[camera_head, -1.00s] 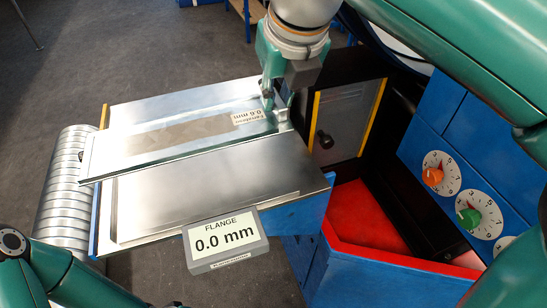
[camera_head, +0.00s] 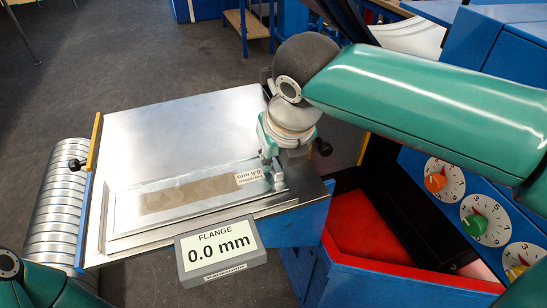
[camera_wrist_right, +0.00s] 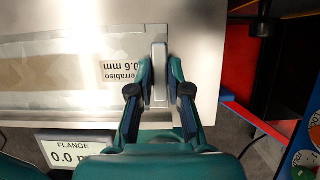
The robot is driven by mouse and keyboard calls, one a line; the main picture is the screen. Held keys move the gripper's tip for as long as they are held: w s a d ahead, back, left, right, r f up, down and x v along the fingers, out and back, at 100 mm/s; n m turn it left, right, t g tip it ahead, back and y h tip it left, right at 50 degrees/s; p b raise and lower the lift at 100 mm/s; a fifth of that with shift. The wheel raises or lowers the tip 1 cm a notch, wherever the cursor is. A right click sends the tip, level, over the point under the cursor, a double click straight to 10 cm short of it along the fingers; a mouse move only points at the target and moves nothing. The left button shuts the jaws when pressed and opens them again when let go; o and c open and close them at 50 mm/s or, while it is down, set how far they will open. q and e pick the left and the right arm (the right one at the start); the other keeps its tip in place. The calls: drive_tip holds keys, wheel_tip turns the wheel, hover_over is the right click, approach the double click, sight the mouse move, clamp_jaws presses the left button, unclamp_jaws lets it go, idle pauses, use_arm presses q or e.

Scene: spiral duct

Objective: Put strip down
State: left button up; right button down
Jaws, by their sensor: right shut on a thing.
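The strip (camera_head: 150,218) is a flat, shiny sheet with a dull brown band and a label (camera_head: 250,176) reading 0.6 mm. It lies level along the front part of the metal table (camera_head: 170,125), close to its surface. I cannot tell whether it fully rests on it. My right gripper (camera_head: 273,173) is at the strip's right end, shut on a small metal block there. In the right wrist view the fingers (camera_wrist_right: 160,75) stand on both sides of this block (camera_wrist_right: 160,72), and the strip (camera_wrist_right: 70,68) extends left. My left gripper is out of view.
A grey display (camera_head: 222,246) reading FLANGE 0.0 mm is at the table's front edge. A ribbed silver duct (camera_head: 52,205) stands left. A red-lined bin (camera_head: 365,232) and a blue panel with dials (camera_head: 488,220) are right. The table's back half is clear.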

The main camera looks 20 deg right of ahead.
drive_tip(key=c, duration=1.1)
unclamp_jaws()
drive_tip(key=shift+r, duration=0.1)
drive_tip(key=p+v, duration=0.1)
drive_tip(key=v, duration=1.1)
drive_tip(key=shift+a+p, duration=0.1)
drive_tip(key=shift+p, duration=0.3)
